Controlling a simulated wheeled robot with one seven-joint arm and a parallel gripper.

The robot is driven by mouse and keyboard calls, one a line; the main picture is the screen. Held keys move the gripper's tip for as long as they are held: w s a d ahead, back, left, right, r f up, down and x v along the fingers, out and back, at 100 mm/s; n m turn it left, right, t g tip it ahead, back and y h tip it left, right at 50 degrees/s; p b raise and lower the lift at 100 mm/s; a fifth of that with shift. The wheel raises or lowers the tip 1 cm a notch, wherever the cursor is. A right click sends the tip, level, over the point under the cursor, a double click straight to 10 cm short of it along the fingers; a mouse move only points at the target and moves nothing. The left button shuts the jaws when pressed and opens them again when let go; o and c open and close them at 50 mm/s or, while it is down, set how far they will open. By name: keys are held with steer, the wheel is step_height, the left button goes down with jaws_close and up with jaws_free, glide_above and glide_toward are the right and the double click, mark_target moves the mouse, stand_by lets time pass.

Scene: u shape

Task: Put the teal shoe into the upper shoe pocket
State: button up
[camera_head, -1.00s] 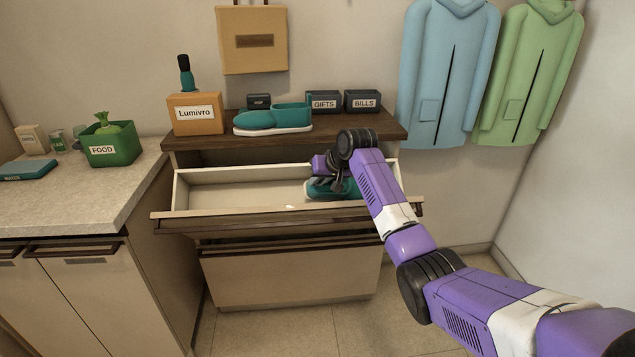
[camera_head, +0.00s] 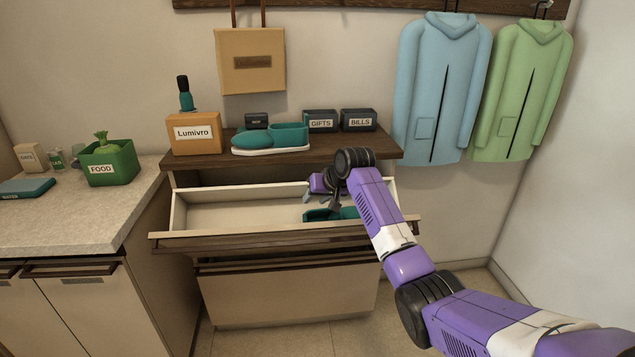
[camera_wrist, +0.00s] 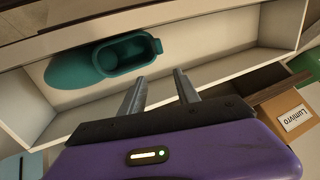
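One teal shoe (camera_head: 318,214) lies in the open upper compartment (camera_head: 240,214), the tilted-out shoe pocket, at its right end; my arm hides part of it. It also shows whole in the wrist view (camera_wrist: 105,62), lying lengthwise against the pocket wall. Another teal shoe with a white sole (camera_head: 270,139) sits on the wooden cabinet top. My gripper (camera_head: 322,196) is over the pocket, apart from the shoe inside. In the wrist view its two fingers (camera_wrist: 160,92) are spread with nothing between them.
A Lumivro box (camera_head: 194,133) with a teal bottle stands left of the shoe on top. Dark GIFTS (camera_head: 320,121) and BILLS (camera_head: 358,120) boxes stand right. The pocket's left half is empty. A counter with a green FOOD box (camera_head: 108,165) is at left.

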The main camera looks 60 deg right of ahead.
steer(key=s+a+r+p, duration=0.3)
steer(key=r+p, duration=0.2)
steer(key=p, duration=0.3)
steer(key=s+a+r+p, duration=0.3)
steer(key=r+p, duration=0.3)
steer(key=p, duration=0.2)
steer(key=shift+a+r, duration=0.3)
steer(key=shift+a, duration=0.1)
steer(key=shift+w, duration=0.15)
stand_by(0.4)
